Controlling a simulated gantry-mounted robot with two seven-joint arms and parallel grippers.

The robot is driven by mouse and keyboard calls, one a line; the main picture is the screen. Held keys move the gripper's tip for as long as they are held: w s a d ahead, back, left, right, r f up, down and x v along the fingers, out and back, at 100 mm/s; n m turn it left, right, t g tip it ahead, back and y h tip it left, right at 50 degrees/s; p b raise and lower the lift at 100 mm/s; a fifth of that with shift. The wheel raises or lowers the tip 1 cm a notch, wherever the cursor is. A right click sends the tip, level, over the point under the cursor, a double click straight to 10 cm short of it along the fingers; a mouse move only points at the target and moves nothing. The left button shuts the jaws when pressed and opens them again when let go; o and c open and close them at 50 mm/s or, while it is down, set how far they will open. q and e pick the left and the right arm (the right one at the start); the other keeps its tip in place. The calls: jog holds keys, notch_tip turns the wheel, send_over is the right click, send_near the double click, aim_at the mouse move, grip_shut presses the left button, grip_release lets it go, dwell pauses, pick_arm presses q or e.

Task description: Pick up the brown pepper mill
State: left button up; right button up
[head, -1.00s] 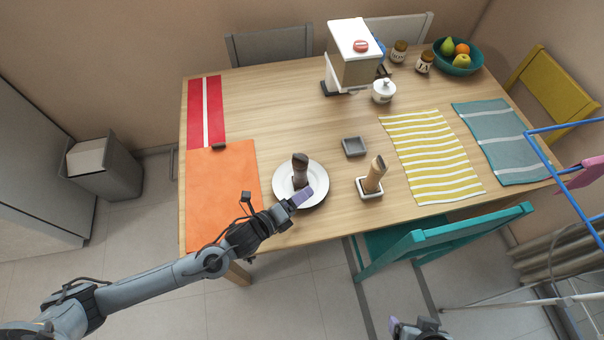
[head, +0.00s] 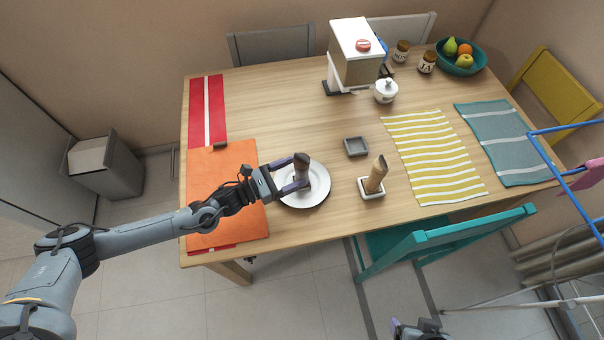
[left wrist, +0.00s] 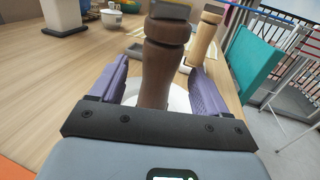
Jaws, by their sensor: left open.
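The brown pepper mill (head: 302,168) stands upright on a white plate (head: 318,190) near the table's front edge. In the left wrist view the dark brown mill (left wrist: 162,65) stands between the two purple fingers, its base hidden by the gripper body. My left gripper (head: 296,174) reaches in from the left with its fingers on either side of the mill. It is open, and a gap shows between the left finger and the mill. My right gripper (head: 418,330) is only partly in view at the bottom edge.
A lighter wooden mill (head: 376,174) stands on a small square dish to the right. An empty grey dish (head: 356,147) lies behind. An orange placemat (head: 222,185) lies under my left arm. A teal chair (head: 440,240) stands at the front.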

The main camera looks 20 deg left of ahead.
aim_at(308, 166)
pick_arm(q)
jog(key=shift+x, duration=2.75)
jog(key=shift+s+r, duration=0.1)
jog(key=c, duration=1.2)
jog(key=shift+c, duration=0.6)
jog(key=shift+r, duration=0.15)
